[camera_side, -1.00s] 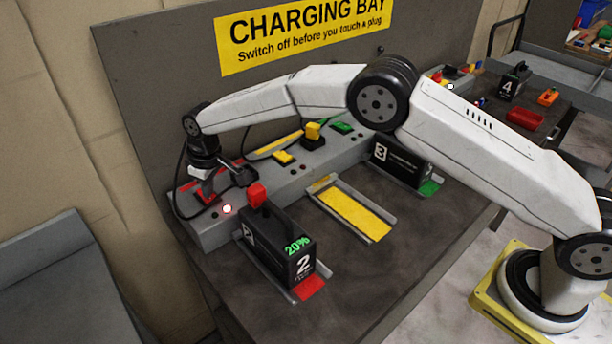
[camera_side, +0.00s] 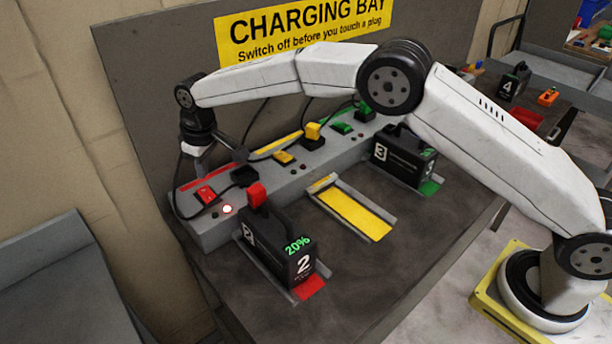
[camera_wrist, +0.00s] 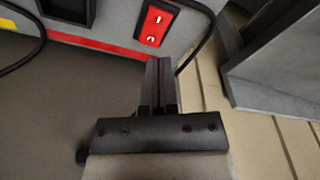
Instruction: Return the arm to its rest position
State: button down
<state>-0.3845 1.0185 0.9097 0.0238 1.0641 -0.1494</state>
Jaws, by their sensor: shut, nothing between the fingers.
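My gripper (camera_side: 202,158) hangs at the end of my arm above the left end of the grey charging strip (camera_side: 222,228), in the side view. In the wrist view its fingers (camera_wrist: 160,88) are together with nothing between them. The red switch (camera_side: 205,195) is just below it, apart from the fingers. The switch also shows in the wrist view (camera_wrist: 155,24).
Battery 2 (camera_side: 290,250), reading 20%, stands in the red bay. The yellow bay (camera_side: 352,215) is empty. Battery 3 (camera_side: 402,158) stands in the green bay. The charging sign (camera_side: 300,30) is on the back panel. Black cables run behind the strip.

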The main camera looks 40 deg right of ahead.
jog(key=shift+r, duration=0.4)
jog(key=shift+s+d+r, duration=0.1)
jog(key=shift+d+r, duration=0.05)
jog(key=shift+d, duration=0.3)
jog(key=s+d+m, duration=0.5)
jog(key=s+d, duration=1.5)
jog(key=s+d+f+m+t, duration=0.1)
jog(key=s+d, duration=0.2)
jog(key=s, duration=0.8)
jog(key=shift+d+h, duration=0.25)
jog(key=shift+h, duration=0.15)
